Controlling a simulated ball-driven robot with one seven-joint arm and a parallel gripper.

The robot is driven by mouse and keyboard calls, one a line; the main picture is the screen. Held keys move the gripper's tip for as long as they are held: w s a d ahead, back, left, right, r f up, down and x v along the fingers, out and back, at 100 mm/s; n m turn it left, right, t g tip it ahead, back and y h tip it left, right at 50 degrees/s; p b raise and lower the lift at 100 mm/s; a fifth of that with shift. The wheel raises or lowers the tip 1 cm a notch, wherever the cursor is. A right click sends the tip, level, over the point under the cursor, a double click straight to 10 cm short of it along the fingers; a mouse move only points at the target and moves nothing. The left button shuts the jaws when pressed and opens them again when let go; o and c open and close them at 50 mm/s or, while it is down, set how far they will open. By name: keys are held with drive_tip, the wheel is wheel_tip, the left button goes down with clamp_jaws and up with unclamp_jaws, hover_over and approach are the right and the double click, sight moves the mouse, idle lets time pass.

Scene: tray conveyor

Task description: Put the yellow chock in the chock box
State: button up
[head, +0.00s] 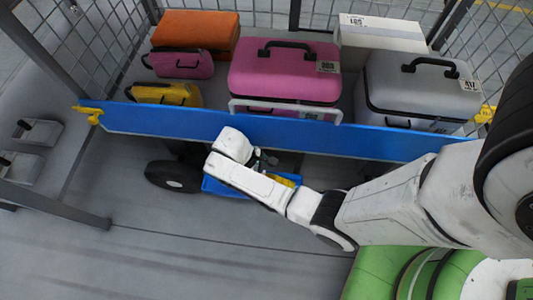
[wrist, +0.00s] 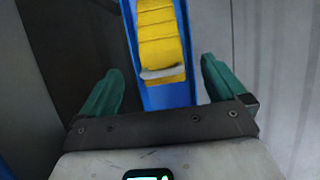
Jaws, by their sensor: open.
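The yellow chock (wrist: 160,35) lies between the blue walls of the chock box (wrist: 180,97) in the wrist view. It has ridged steps and a pale grey handle or strap at its near end. In the head view a bit of the yellow chock (head: 284,181) shows behind my arm, and the blue chock box (head: 222,188) sits low, below the blue bar. My gripper (wrist: 160,80) is open, its two green fingers apart on either side of the box, with nothing between them touching. My arm hides much of the box in the head view.
A blue bar (head: 180,123) with yellow end latches crosses the front of a mesh-sided cart. Behind it stand pink (head: 285,75), orange (head: 195,32), yellow (head: 165,94), grey (head: 420,85) and white (head: 380,33) cases. A black wheel (head: 173,176) is left of the box. Floor in front is clear.

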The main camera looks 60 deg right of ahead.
drive_tip(key=shift+s+a+r, duration=0.2)
drive_tip(key=shift+a+r, duration=0.1)
drive_tip(key=shift+r, duration=0.1)
drive_tip(key=s+a+r+m+t, duration=0.1)
drive_tip(key=s+r+m+t, duration=0.1)
drive_tip(key=s+r, duration=0.3)
drive_tip(key=s+a+r+m+t+y, duration=0.1)
drive_tip(key=s+r, duration=0.4)
drive_tip(key=r, duration=0.6)
drive_tip(key=shift+a+m+t+y, duration=0.3)
drive_tip(key=shift+a+m+t, duration=0.15)
drive_tip(key=shift+m+t, duration=0.55)
drive_tip(key=shift+r, duration=0.1)
drive_tip(key=shift+c, duration=0.4)
